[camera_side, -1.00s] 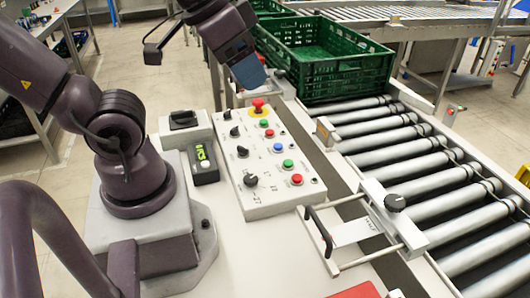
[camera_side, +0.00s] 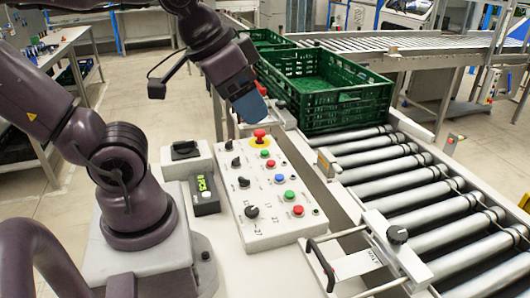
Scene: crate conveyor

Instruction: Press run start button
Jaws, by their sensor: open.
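A white sloped control panel (camera_side: 270,228) stands mid-picture, right of my arm's base. It carries a red mushroom button (camera_side: 259,136) on a yellow ring, a green button (camera_side: 265,153), a red button (camera_side: 271,163), a blue button (camera_side: 279,178), a lower green button (camera_side: 289,195) and a lower red button (camera_side: 297,210). Labels are too small to read, so I cannot tell which is run start. My gripper (camera_side: 251,110), with a blue-grey end, appears just above the mushroom button in the picture, with no visible contact. It is open, and its fingers are hard to make out.
Several black knobs (camera_side: 244,182) line the panel's left side. A small device with a green display (camera_side: 204,194) sits left of it. A green crate (camera_side: 345,108) stands on the roller conveyor (camera_side: 400,190) at the right. A black handle (camera_side: 320,265) is at the front.

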